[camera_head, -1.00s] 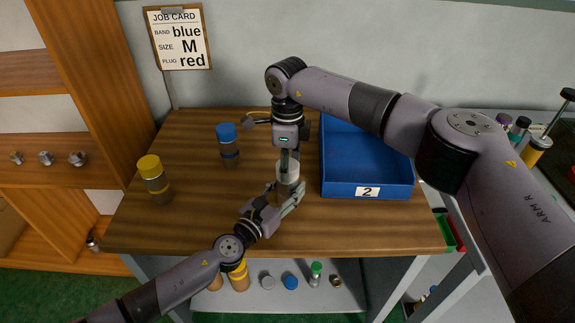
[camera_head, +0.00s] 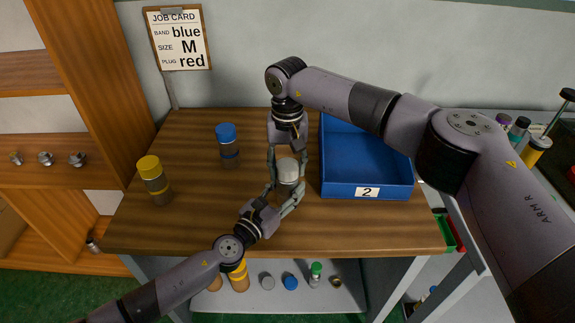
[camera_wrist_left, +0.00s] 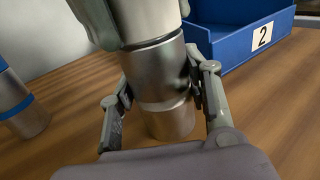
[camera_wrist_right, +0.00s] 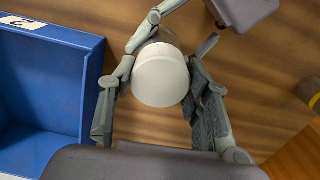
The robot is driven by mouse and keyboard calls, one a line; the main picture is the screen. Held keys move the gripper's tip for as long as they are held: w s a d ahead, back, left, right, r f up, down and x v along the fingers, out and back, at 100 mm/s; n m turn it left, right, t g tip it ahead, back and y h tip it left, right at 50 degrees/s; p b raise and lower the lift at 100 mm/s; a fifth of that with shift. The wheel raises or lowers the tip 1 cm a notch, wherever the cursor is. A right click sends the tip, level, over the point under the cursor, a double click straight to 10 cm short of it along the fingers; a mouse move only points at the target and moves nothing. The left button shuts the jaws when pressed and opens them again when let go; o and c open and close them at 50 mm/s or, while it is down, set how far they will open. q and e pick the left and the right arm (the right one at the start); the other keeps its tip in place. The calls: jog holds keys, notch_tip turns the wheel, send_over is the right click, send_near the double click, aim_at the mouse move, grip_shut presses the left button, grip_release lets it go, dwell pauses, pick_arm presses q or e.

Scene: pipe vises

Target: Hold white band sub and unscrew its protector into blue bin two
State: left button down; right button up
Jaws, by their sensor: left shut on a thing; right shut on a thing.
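The steel sub (camera_wrist_left: 158,72) stands upright on the table, with a pale ring low on its body in the left wrist view. My left gripper (camera_head: 285,192) is shut on the sub's body from the front. The white protector (camera_head: 288,170) caps the sub; its round top (camera_wrist_right: 160,82) faces up in the right wrist view. My right gripper (camera_head: 288,160) points down from above and is shut on the protector, one finger each side. The fingers hide parts of the sub and cap. Blue bin two (camera_head: 345,188), labelled 2, sits just right of them.
A blue-capped sub (camera_head: 228,145) stands behind left and a yellow-capped sub (camera_head: 155,180) at the left. The bin looks empty. Loose caps lie on the shelf below (camera_head: 300,297). A job card (camera_head: 178,38) hangs on the wall.

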aim_at(287, 164)
jog(key=shift+r, duration=0.15)
dwell(0.6)
jog(key=shift+r, duration=0.95)
jog(key=shift+r, duration=2)
pick_arm(q)
jog(key=c, duration=0.8)
grip_release()
jog(key=shift+o, duration=0.2)
